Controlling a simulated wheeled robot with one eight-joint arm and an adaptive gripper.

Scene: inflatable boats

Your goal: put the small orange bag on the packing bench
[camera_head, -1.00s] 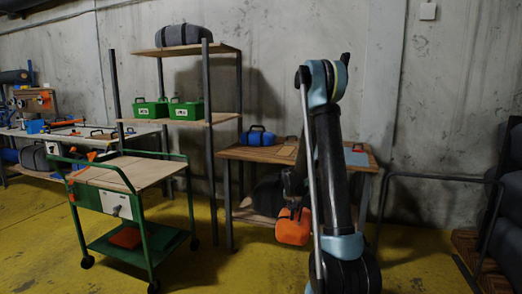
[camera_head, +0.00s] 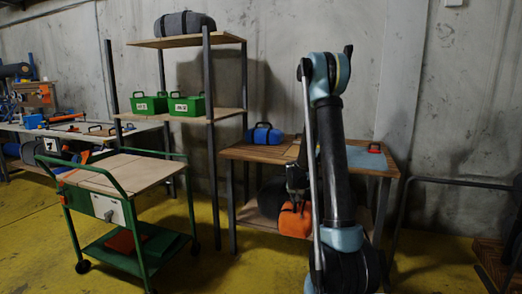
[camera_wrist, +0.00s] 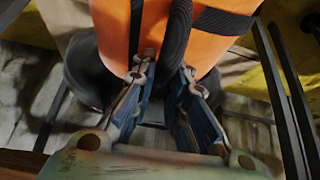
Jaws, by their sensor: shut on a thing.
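My gripper (camera_head: 297,188) is shut on the dark handle of the small orange bag (camera_head: 294,222), which hangs beneath it. In the wrist view the two fingers (camera_wrist: 168,76) close around the handle strap, and the orange bag (camera_wrist: 110,28) with dark bands fills the top. The wooden bench (camera_head: 258,153), which I take to be the packing bench, stands behind the bag. In the head view the bag hangs below the level of its top, in front of its lower shelf. My arm hides part of the bench.
A blue bag (camera_head: 264,135) sits on the bench's left half; a blue-grey mat (camera_head: 362,159) with a small red-orange item (camera_head: 375,147) lies at its right. A green trolley (camera_head: 128,170) and a shelf rack (camera_head: 209,120) stand to the left. A dark rail (camera_head: 450,182) is at right.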

